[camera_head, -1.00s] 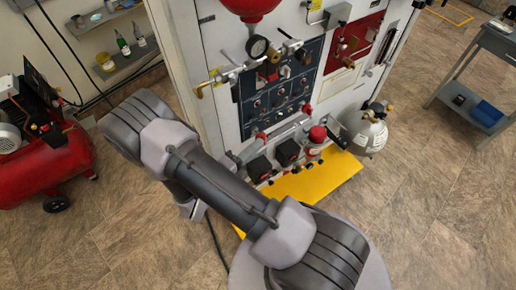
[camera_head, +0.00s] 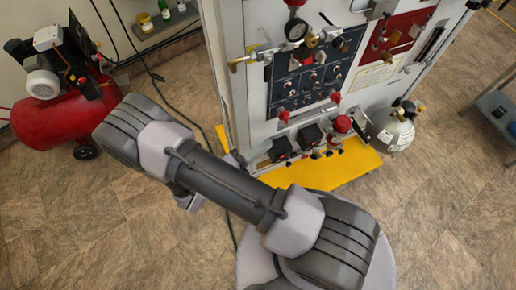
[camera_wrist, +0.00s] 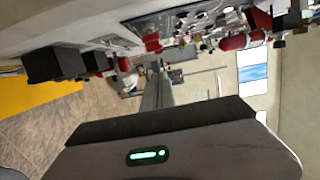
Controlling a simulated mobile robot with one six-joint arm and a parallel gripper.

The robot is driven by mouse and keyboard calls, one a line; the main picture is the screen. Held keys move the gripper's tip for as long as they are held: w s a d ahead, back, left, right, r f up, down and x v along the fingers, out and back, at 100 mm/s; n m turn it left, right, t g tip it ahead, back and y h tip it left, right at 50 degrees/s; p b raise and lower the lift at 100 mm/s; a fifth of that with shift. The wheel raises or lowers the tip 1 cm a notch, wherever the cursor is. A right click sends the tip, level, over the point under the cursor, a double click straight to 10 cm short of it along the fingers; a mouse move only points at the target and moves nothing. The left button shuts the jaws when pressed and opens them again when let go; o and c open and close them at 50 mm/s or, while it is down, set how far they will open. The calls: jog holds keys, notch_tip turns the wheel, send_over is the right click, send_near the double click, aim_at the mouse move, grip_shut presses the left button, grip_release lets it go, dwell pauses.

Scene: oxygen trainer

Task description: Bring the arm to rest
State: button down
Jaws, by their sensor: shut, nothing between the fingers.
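My arm crosses the middle of the head view, bent over the floor in front of the oxygen trainer panel (camera_head: 318,88). In the wrist view, the grey body of my gripper (camera_wrist: 160,122) fills the bottom, with a lit green light and a dark bar along its upper edge. It is shut, and nothing shows held in it. In the head view, the gripper is mostly hidden behind the arm links. The wrist view looks sideways along the panel front, with its dark boxes and red knobs above the gripper.
A red compressor (camera_head: 62,112) stands at the left. A yellow base plate (camera_head: 328,172) lies under the panel, with a grey gas cylinder (camera_head: 388,130) at its right. A dark cable runs over the floor behind the arm. A grey cart (camera_head: 497,108) stands at the right edge. Open floor lies left and right.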

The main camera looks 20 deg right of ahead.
jog(key=shift+v, duration=1.25)
jog(key=shift+s, duration=0.1)
